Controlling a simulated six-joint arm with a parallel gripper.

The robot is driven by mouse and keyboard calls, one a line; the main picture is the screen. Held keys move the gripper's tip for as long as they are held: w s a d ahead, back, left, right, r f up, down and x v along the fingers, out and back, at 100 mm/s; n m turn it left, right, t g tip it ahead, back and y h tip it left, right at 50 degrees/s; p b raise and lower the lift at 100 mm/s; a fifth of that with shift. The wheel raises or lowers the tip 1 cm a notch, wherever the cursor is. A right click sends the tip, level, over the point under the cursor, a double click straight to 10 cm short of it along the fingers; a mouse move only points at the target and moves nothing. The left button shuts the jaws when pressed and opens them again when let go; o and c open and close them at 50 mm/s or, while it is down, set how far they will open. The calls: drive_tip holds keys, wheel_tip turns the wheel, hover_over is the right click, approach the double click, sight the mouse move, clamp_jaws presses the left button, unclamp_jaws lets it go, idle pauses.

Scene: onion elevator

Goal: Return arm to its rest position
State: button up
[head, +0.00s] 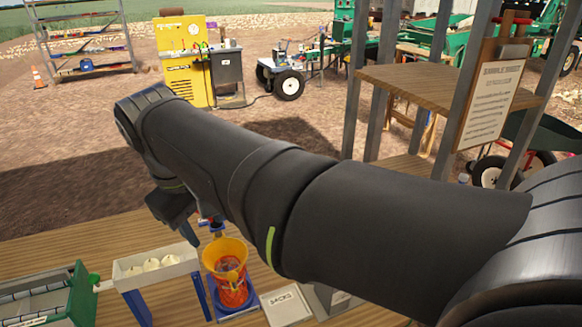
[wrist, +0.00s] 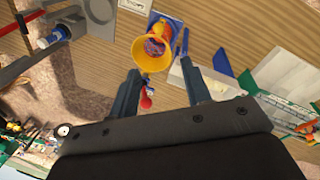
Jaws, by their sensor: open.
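My arm reaches across the head view from the lower right to the upper left. Its wrist end bends down, and my gripper (head: 190,232) hangs over the wooden table, partly hidden by my own links. In the wrist view my gripper (wrist: 160,64) has its two fingers well apart, with nothing held between them. A yellow funnel (head: 225,250) sits atop a red mesh sack (head: 232,291) on a blue stand, just right of and below the gripper in the head view. The funnel (wrist: 137,51) shows just beyond the fingertips in the wrist view, with a reddish inside.
A pale tray (head: 126,284) holding several whitish onions is left of the funnel. A green-sided machine (head: 82,290) is at the lower left. A box marked SACKS (head: 285,305) is right of the funnel. A grey-post shelf with a sign board (head: 490,95) stands at the right.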

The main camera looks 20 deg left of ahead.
sight(234, 273)
drive_tip(key=shift+f, duration=0.1)
idle(0.4)
drive_tip(key=w+f, duration=0.1)
drive_tip(key=f, duration=0.4)
drive_tip(key=w+f, duration=0.1)
drive_tip(key=f, duration=0.5)
drive_tip(key=w+f, duration=0.1)
drive_tip(key=f, duration=0.5)
drive_tip(key=shift+w+d, duration=0.15)
drive_tip(key=shift+d, duration=0.2)
drive_tip(key=s+r, duration=0.3)
drive_tip(key=r, duration=1.4)
drive_tip(key=w+f, duration=0.1)
drive_tip(key=f, duration=0.4)
drive_tip(key=w+f, duration=0.1)
drive_tip(key=f, duration=0.5)
drive_tip(key=w+f, duration=0.1)
drive_tip(key=f, duration=0.5)
drive_tip(key=shift+w+d, duration=0.3)
drive_tip(key=shift+w+d+n, duration=0.4)
drive_tip(key=shift+n, duration=0.3)
